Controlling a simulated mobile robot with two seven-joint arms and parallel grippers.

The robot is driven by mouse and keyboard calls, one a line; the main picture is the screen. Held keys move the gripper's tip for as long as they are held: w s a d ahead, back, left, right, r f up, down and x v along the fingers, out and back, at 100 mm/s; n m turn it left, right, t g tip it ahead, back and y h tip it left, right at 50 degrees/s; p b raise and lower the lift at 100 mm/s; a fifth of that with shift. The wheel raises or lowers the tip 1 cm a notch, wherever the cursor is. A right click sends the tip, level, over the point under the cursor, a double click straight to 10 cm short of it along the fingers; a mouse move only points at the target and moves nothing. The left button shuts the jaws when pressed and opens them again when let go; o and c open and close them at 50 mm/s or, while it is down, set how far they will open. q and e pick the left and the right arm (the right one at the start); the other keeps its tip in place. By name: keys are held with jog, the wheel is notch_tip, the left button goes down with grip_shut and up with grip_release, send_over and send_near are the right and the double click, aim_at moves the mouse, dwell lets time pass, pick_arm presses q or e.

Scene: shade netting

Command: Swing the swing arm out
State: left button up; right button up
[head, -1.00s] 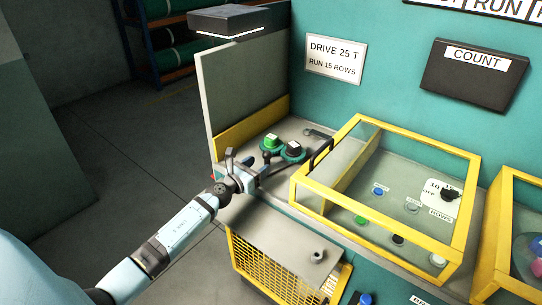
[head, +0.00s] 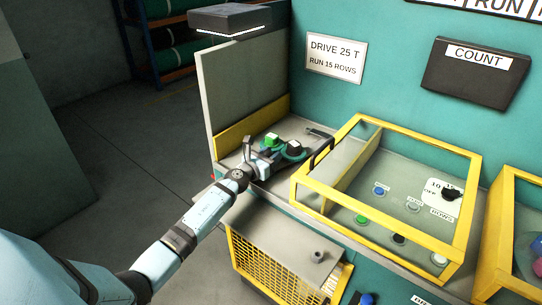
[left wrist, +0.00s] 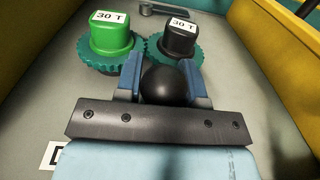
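The swing arm's black ball knob (left wrist: 167,85) shows in the left wrist view, close in front of the two gears. My left gripper (left wrist: 165,78) has one blue finger on each side of the knob, with no clear gap left. In the head view the left gripper (head: 262,158) is at the near edge of the bench and hides most of the knob. A green-capped gear marked 30 T (left wrist: 112,38) stands at left and a black-capped one marked 30 T (left wrist: 178,40) at right. The arm's bar is mostly hidden. My right gripper is out of view.
A grey panel with a yellow strip (head: 245,125) rises at left. A yellow mesh guard (head: 275,265) is below.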

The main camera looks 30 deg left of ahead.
pick_arm(q)
grip_shut()
jog(key=shift+d, duration=0.1)
jog(key=d+y+p, duration=0.1)
jog(key=s+d+n+y+p, duration=0.1)
jog(key=d+p, duration=0.2)
jog(key=shift+s+d+r+n+y+p, duration=0.2)
jog(key=shift+s+d+n+y+p, duration=0.1)
jog(key=shift+d+n+y, duration=0.1)
jog(key=shift+d+f+y, duration=0.2)
jog(key=shift+d+y, duration=0.2)
jog(key=shift+d, duration=0.1)
jog(key=shift+n, duration=0.3)
jog(key=o, duration=1)
grip_release()
jog(key=shift+s, duration=0.1)
